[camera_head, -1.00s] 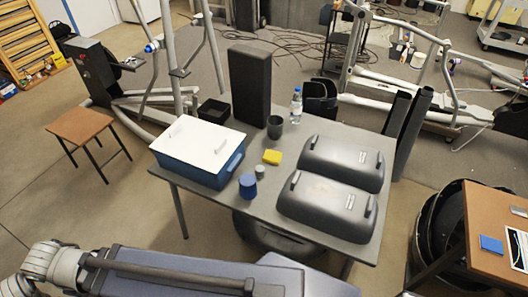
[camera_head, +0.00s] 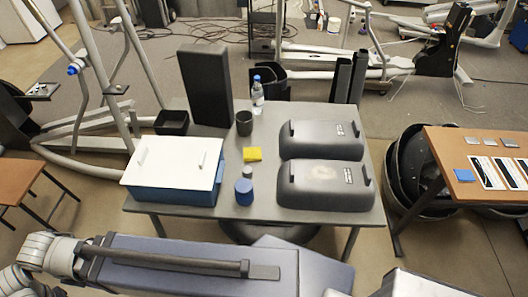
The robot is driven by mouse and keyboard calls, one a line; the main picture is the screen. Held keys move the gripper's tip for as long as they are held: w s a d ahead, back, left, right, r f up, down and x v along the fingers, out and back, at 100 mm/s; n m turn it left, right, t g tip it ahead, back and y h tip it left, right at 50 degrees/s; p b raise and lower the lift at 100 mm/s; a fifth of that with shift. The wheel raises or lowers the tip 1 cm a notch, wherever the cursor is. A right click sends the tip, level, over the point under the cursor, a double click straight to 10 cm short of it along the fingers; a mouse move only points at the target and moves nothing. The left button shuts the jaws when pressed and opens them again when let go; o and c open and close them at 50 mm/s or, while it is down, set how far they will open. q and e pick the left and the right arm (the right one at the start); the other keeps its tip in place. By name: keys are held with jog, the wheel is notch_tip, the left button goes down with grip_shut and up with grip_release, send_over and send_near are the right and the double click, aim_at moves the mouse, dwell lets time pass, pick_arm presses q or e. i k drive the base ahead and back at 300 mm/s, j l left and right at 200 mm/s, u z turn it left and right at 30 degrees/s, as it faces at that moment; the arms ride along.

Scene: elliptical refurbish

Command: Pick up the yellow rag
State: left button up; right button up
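The yellow rag (camera_head: 252,154) lies folded on the grey table (camera_head: 230,215), a little left of the table's middle. It sits between the blue box with a white lid and the dark grey covers. Nothing covers it. Parts of my arm show at the lower left, but neither gripper is in view.
The lidded box (camera_head: 170,190) stands left; two dark covers (camera_head: 325,185) lie right. A tall black block (camera_head: 207,85) stands behind.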

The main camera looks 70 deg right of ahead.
aim_at(250, 154)
jog(key=i+l+z, duration=0.15)
jog(key=z, duration=0.3)
jog(key=i+z, duration=0.3)
jog(key=z, duration=0.2)
jog(key=i+z, duration=0.25)
jog(key=z, duration=0.2)
jog(key=i+z, duration=0.2)
jog(key=z, duration=2)
